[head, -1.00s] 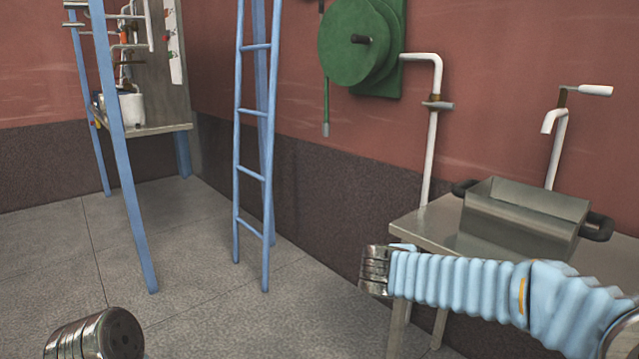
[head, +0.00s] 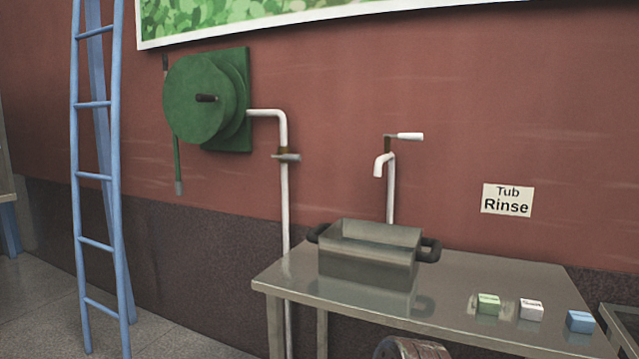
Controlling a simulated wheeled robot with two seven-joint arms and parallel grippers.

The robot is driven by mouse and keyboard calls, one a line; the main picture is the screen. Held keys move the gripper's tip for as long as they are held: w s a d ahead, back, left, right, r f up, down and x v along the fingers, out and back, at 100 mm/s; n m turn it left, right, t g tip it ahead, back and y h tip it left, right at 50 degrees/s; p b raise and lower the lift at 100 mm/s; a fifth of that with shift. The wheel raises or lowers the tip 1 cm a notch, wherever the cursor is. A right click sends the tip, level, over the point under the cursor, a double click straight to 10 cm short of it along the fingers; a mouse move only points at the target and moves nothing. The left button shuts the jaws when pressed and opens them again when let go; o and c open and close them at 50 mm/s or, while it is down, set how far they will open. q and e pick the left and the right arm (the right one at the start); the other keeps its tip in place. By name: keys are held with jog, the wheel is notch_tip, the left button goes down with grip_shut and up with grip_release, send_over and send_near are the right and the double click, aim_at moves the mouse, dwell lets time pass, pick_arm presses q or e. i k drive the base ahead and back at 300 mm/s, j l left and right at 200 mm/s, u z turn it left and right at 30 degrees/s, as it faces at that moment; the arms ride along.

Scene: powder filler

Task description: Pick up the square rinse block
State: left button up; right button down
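Three small blocks stand in a row on the metal table (head: 470,282), right of the tub. They are a green block (head: 488,303), a white or pinkish block (head: 531,309) and a blue block (head: 580,321). All look small and boxy; I cannot tell from here which one is the square rinse block. A rounded metal part of my arm shows at the bottom edge, in front of the table. No gripper fingers show in the head view, and neither gripper is seen touching a block.
A grey metal tub (head: 368,265) with dark handles sits on the table's left part, below a white tap (head: 391,190). A "Tub Rinse" sign (head: 507,200) hangs on the wall. A blue ladder (head: 96,175) and green hose reel (head: 205,98) are left. Another metal surface (head: 625,322) borders the right.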

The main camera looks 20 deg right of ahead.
aim_at(486, 305)
jog(key=z, duration=1.25)
